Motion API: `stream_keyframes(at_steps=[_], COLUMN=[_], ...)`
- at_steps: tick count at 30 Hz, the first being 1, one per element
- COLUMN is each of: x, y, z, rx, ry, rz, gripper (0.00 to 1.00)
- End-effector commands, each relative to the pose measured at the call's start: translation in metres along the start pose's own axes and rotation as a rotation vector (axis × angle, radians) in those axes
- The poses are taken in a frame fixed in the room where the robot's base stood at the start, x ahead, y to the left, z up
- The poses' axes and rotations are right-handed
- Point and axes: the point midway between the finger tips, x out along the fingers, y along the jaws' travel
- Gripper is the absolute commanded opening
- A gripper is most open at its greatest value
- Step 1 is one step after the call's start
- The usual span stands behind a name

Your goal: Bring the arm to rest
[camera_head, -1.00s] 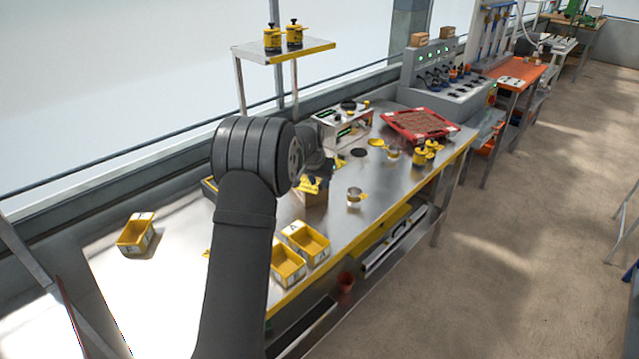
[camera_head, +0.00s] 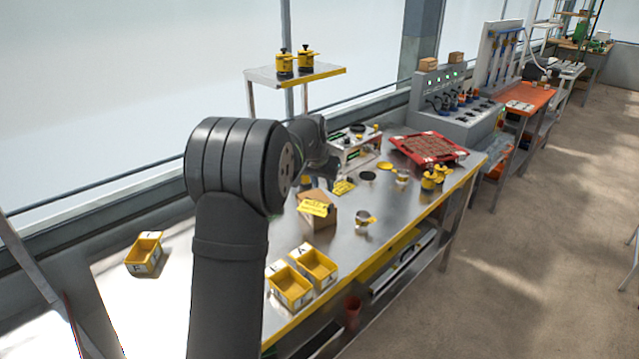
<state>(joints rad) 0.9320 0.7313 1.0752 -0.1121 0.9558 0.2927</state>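My dark grey arm (camera_head: 232,240) rises through the lower middle of the view, its large rounded joint in front of the workbench. The far end of my arm (camera_head: 318,145) shows behind that joint, above the bench. My gripper's fingers cannot be made out there, so I cannot tell whether they are open or shut. I see nothing clearly held. The metal workbench (camera_head: 215,325) with a yellow front edge lies under the arm.
A cardboard box (camera_head: 320,222), a metal cup (camera_head: 361,225) and yellow bins (camera_head: 290,288) stand on the bench. Another yellow bin (camera_head: 145,254) is at left. A red tray (camera_head: 430,148) lies farther back. A raised shelf (camera_head: 300,75) holds two yellow-black pots.

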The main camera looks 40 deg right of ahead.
Motion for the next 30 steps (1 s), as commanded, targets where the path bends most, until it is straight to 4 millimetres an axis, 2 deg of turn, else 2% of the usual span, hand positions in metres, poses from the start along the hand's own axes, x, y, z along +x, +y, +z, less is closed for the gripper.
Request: stream_keyframes(at_steps=[5,8,24,25,27,30], x=[0.008,0.022,0.124,0.126,0.11,0.098], y=[0.0,0.0,0.001,0.001,0.0,0.0], z=[0.0,0.0,0.001,0.002,-0.006,-0.01], rx=[0.0,0.0,0.0,0.0,0.001,0.001], ry=[-0.001,-0.002,-0.003,-0.001,0.004,0.002], rz=[0.0,0.001,0.001,0.001,-0.001,0.0], gripper=[0.32,0.32,0.32,0.32,0.32,0.32])
